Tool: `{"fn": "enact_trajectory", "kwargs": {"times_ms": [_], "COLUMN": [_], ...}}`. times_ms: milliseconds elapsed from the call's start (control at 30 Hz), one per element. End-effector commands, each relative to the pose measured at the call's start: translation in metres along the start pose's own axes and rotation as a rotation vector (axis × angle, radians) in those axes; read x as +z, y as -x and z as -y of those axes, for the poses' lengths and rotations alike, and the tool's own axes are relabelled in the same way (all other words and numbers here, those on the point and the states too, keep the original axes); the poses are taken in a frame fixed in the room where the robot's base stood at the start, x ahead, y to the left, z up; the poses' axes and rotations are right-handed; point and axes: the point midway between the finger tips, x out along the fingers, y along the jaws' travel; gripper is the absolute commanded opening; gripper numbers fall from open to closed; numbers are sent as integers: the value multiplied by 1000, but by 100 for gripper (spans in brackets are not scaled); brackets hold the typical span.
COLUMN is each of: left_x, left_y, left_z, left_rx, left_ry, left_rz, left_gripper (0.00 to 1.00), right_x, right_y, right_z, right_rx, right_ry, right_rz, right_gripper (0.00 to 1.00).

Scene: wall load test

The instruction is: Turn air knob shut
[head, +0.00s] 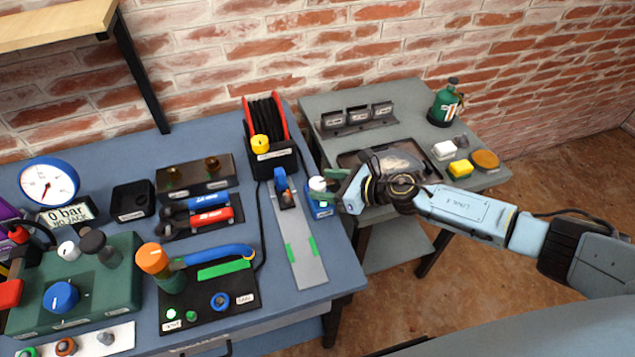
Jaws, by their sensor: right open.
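No label that I can read marks the air knob. My right gripper (339,190) is open at the right edge of the blue bench. Its fingers are close to a small blue unit with a white round top (318,184); I cannot tell whether they touch it. Other knobs on the bench are a yellow one (260,144) on the hose reel's front, an orange one (152,258) on a dark green post, and a blue one (61,297) on a green box. My left gripper is out of view.
A grey strip with green marks (297,240) lies left of my right gripper. The black hose reel (265,125) stands behind. A gauge (48,182) is at the far left. A grey side table (405,105) holds a tray, sponges and a green canister (445,103).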

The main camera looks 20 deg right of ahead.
Motion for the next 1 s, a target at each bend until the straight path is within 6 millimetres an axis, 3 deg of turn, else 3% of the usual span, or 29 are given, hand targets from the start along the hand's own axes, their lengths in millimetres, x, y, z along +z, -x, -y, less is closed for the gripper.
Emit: {"fn": "enact_trajectory", "kwargs": {"times_ms": [200, 567, 900, 1000], "left_x": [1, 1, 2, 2], "left_y": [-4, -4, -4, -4], "left_z": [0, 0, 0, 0], "left_rx": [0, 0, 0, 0], "left_ry": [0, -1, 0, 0], "left_rz": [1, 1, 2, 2], "left_gripper": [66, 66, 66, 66], "right_x": [0, 0, 0, 0], "right_y": [-25, -29, -29, -29], "right_z": [0, 0, 0, 0], "right_rx": [1, 0, 0, -1], "right_ry": [-2, -1, -2, -2], "right_rz": [1, 0, 0, 0], "right_gripper": [59, 59, 16, 14]}}
